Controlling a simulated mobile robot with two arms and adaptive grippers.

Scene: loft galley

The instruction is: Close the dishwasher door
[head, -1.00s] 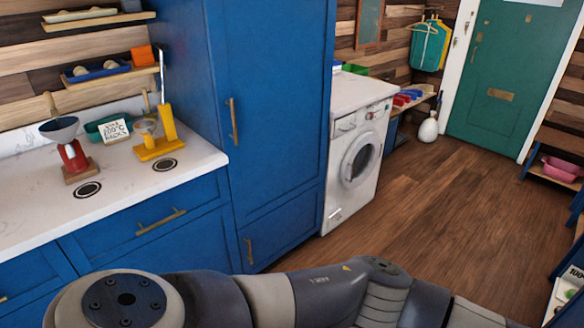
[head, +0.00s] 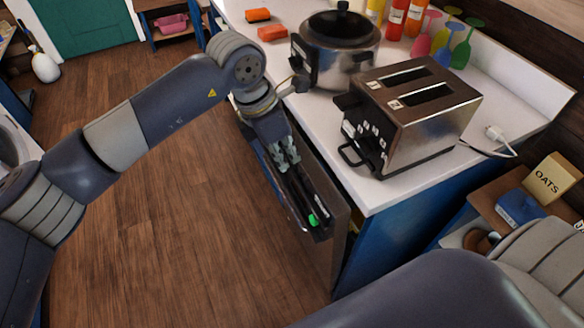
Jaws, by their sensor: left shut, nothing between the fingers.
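The dishwasher door (head: 318,250) is under the counter in the middle of the head view. Its dark upper strip, with a small green light (head: 313,220), stands out from the counter front, so the door looks partly open. How far it is open is hard to tell from above. My left gripper (head: 289,162) comes in from the upper left and points down at the far part of the strip. Its fingers are shut and empty, at or just above the strip; I cannot tell if they touch. My right gripper is out of view; only part of my right arm shows at bottom right.
A toaster (head: 410,105) and a pot-like cooker (head: 335,50) stand on the white counter (head: 400,190) close to my left arm. Bottles and coloured glasses stand behind. A shelf with an oats box (head: 550,180) is at right. The wooden floor (head: 190,220) at left is clear.

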